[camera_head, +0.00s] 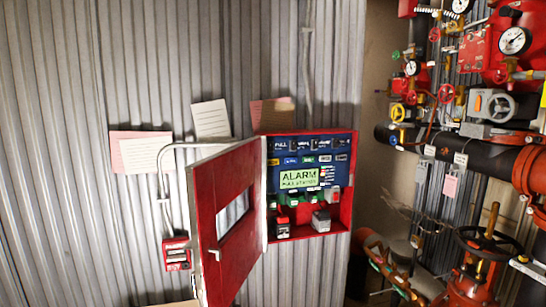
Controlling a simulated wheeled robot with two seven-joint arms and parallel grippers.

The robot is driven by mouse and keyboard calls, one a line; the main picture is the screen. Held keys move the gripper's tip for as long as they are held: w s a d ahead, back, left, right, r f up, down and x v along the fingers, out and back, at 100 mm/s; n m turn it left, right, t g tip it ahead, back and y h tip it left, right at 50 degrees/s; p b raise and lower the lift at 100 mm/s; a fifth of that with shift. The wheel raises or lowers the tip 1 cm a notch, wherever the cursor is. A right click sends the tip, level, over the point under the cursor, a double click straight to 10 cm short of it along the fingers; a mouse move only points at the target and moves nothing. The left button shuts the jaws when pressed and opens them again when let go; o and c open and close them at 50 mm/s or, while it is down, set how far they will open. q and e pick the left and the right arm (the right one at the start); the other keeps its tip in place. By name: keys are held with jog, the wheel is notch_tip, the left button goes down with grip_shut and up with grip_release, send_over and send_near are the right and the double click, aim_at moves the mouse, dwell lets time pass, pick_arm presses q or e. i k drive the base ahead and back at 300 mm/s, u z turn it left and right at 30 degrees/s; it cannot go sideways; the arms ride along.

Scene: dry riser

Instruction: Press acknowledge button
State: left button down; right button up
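A red alarm panel box (346,215) is mounted on the corrugated metal wall. Its red door (220,180) stands open, swung out to the left. Inside is a blue face with a lit green display (299,179) reading "ALARM" and a second line too small to read surely. Rows of small labelled buttons (307,160) sit above the display, and switches (308,197) sit below it. The labels are too small to tell which is the acknowledge button. Neither of my grippers is in view.
Paper notes (211,119) hang on the wall above and left of the box. A small red call box (176,254) is at the lower left, with a grey conduit (161,180) above it. Red pipes, gauges (513,41) and valve wheels (489,243) crowd the right side.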

aim_at(270, 162)
jog(key=z, duration=1.25)
jog(key=i, duration=2.45)
jog(key=u, duration=1.9)
